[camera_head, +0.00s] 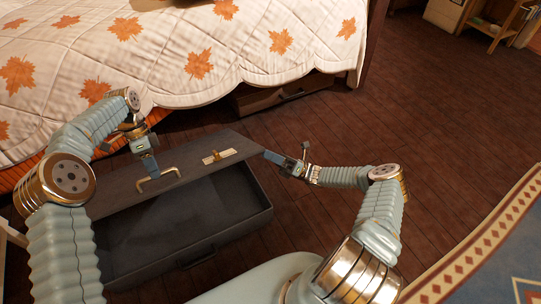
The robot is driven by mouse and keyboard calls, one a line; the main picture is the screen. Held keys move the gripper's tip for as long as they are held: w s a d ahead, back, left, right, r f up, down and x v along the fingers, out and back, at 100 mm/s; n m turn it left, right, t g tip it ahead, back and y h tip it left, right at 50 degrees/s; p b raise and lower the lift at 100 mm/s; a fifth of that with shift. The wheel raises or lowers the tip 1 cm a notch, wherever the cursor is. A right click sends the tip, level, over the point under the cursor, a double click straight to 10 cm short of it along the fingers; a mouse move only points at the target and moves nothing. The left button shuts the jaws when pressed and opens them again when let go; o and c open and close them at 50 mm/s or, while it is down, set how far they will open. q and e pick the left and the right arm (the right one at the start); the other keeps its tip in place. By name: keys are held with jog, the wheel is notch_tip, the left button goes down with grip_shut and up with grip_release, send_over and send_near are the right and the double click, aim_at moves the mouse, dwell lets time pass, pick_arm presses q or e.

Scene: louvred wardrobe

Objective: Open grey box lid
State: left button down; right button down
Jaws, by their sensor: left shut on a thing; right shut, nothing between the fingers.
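The dark grey box (257,212) sits on the floor at the lower left, in front of the bed. Its lid (195,143) is raised, and part of the hollow inside shows below the lid's near edge. The lid carries a brass handle (172,172) and a brass latch plate (222,156). My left gripper (152,174) is shut on the brass handle. My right gripper (270,155) is shut and empty beside the lid's right corner; I cannot tell whether it touches it. My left arm hides the box's left end.
A bed with a leaf-patterned quilt (160,50) stands behind the box. A brown case (285,95) lies partly under it. A patterned rug (490,262) is at the lower right. The wooden floor (430,120) to the right is clear.

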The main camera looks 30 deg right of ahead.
jog(key=shift+r, duration=0.1)
pick_arm(q)
jog(key=shift+s+f, duration=0.15)
jog(key=shift+f, duration=0.05)
pick_arm(e)
jog(key=shift+w+d+r+m+t+h, duration=0.1)
jog(key=shift+w+r+m+t+h, duration=0.15)
jog(key=shift+w+r, duration=0.3)
jog(key=shift+w+r+m+t+h, duration=0.15)
jog(key=shift+w+r+m+t, duration=0.15)
jog(key=shift+r, duration=0.4)
pick_arm(q)
jog(key=c, duration=1.1)
grip_release()
jog(key=shift+r, duration=0.1)
pick_arm(e)
jog(key=shift+g, duration=0.25)
pick_arm(q)
jog(key=shift+r, duration=0.1)
pick_arm(e)
jog(key=shift+s+a+f, duration=0.1)
jog(key=shift+a+f, duration=0.05)
jog(key=shift+a, duration=0.05)
